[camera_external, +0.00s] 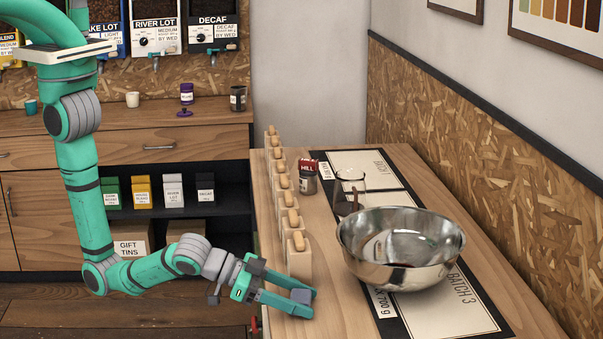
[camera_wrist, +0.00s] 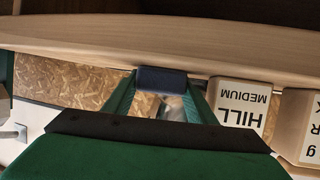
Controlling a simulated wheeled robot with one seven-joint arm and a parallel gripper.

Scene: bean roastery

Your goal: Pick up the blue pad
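The blue pad (camera_wrist: 162,79) is a small dark blue block with rounded edges. In the wrist view it fills the gap between the two green fingertips of my gripper (camera_wrist: 163,84), which touch it on both sides. In the external view the pad (camera_external: 302,296) shows as a small grey-blue piece between the fingertips of my gripper (camera_external: 299,296), at the near left edge of the wooden counter. My gripper appears shut on the pad. I cannot tell whether the pad still touches the counter.
A row of white blocks with wooden tops (camera_external: 298,257) stands just behind my gripper. A steel bowl (camera_external: 400,276) sits to the right on a printed mat (camera_external: 452,302). A glass (camera_external: 350,180) and a small red-and-dark packet (camera_external: 308,176) stand farther back.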

